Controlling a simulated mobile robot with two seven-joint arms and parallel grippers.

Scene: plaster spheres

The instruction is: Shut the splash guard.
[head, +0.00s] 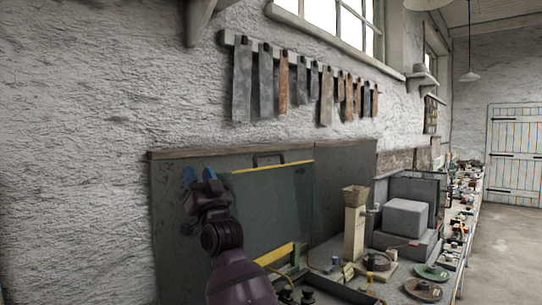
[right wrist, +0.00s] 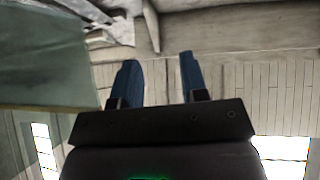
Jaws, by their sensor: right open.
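The splash guard looks to be the dark green, see-through-looking panel (head: 265,205) with a yellow strip along its top edge. It stands upright against the grey backing behind the bench, and a dark handle (head: 268,158) shows at its top. My right gripper (head: 199,174) is raised in front of the panel's left part, its two blue fingers pointing up, open and empty. In the right wrist view the open fingers (right wrist: 158,65) have nothing between them, and a greenish panel (right wrist: 45,60) lies to their left. I cannot tell whether they touch it. My left gripper is not in view.
A yellow bar (head: 275,254) lies low in front of the panel. A pale column with a hopper (head: 355,220) and grey blocks (head: 404,218) stand to the right. Tools hang from a wall rail (head: 300,60) above. Open floor (head: 500,245) lies at far right.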

